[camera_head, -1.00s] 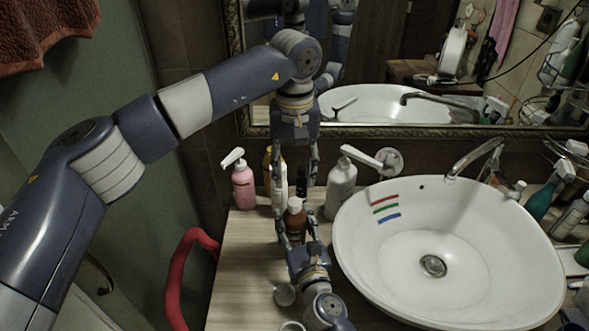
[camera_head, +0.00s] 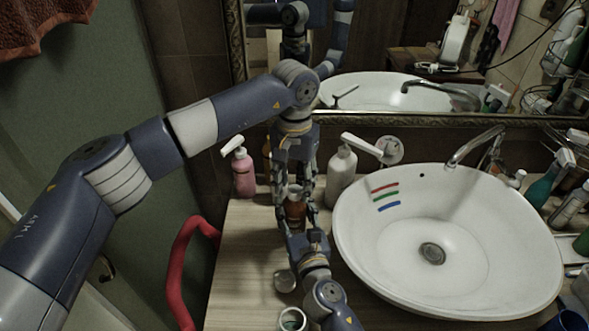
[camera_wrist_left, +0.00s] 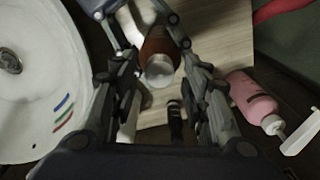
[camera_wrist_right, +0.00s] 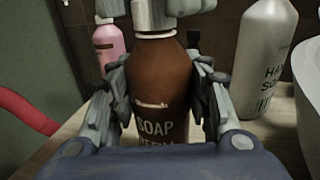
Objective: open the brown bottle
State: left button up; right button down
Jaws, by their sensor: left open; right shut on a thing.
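The brown bottle (camera_head: 296,211) stands upright on the wooden counter, left of the sink. It also shows in the right wrist view (camera_wrist_right: 160,95), with "SOAP" on its front. Its pale cap (camera_wrist_left: 158,72) faces up and also shows in the right wrist view (camera_wrist_right: 152,16). My right gripper (camera_head: 298,226) is shut on the bottle's body from the front, one finger on each side. My left gripper (camera_head: 296,184) points down from above, open, with its fingers around the cap and apart from it. The fingers partly hide the cap in the head view.
A pink pump bottle (camera_head: 242,170) stands to the left and a grey pump bottle (camera_head: 341,176) to the right. The white sink (camera_head: 480,250) is further right. A small round container (camera_head: 285,281) lies near my right arm. The counter's front left is clear.

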pick_arm(q)
jog(key=shift+f, duration=0.4)
grip_shut()
